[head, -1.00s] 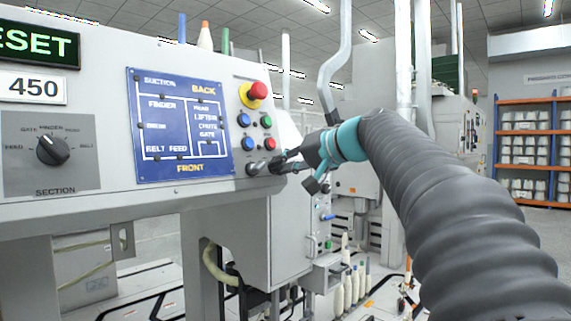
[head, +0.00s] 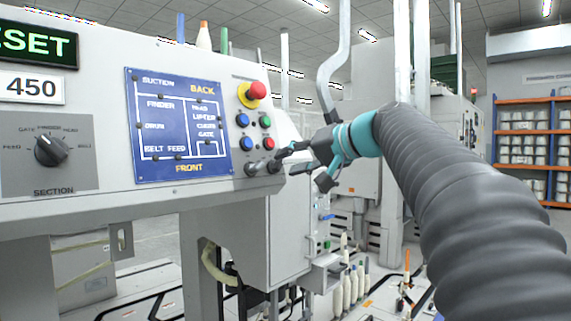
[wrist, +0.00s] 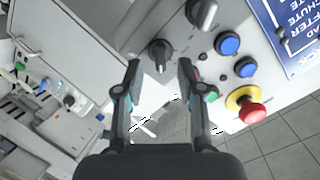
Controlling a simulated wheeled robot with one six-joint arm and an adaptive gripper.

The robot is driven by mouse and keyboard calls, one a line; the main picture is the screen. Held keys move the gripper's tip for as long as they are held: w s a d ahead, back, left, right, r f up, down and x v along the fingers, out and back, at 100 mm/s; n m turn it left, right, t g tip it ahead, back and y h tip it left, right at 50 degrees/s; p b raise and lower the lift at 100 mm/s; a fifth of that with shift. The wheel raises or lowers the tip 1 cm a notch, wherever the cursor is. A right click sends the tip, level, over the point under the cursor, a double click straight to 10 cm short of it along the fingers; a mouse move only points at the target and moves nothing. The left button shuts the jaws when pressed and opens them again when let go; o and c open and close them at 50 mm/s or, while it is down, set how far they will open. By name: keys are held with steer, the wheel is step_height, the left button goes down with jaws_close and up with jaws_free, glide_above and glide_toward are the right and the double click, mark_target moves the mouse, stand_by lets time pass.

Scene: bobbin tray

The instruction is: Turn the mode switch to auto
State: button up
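Two small dark rotary switches sit at the lower right corner of the grey control panel; I cannot read a label on either. The left one (head: 251,169) shows beside the right one (head: 274,166), which is close to my fingertips. In the wrist view the nearer switch (wrist: 159,54) appears between and just beyond the fingertips, its handle pointing down the picture. The other switch (wrist: 203,13) is at the top edge. My gripper (head: 285,156) is open, with a clear gap between the fingers (wrist: 159,70); neither finger visibly presses on the switch.
A red mushroom button (head: 257,90), blue buttons (head: 243,120) and a red button (head: 268,143) are close by on the panel. A blue diagram plate (head: 150,170) and the SECTION knob (head: 50,150) are further left.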

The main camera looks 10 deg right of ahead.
steer(key=v, duration=0.9)
steer(key=shift+d+r, duration=0.1)
steer(key=shift+d, duration=0.05)
steer(key=s+d+f+m+g+h, duration=0.1)
steer(key=d+f+m+g+h, duration=0.15)
steer(key=f, duration=0.85)
steer(key=s+d+f+m+g+h, duration=0.1)
steer(key=d+f+m+h, duration=0.2)
steer(key=f, duration=0.8)
steer(key=s+a+f+n+g+h, duration=0.1)
steer(key=s+a+f+n, duration=0.2)
steer(key=s+a+f, duration=0.3)
steer(key=s+a+f+n+g+h, duration=0.2)
steer(key=s+a+f+n, duration=0.2)
steer(key=s+f, duration=1)
step_height(320, 180, down, 2)
steer(key=shift+s+a+f, duration=0.1)
steer(key=shift+s+a, duration=0.2)
steer(key=shift+a, duration=0.7)
steer(key=shift+n, duration=0.25)
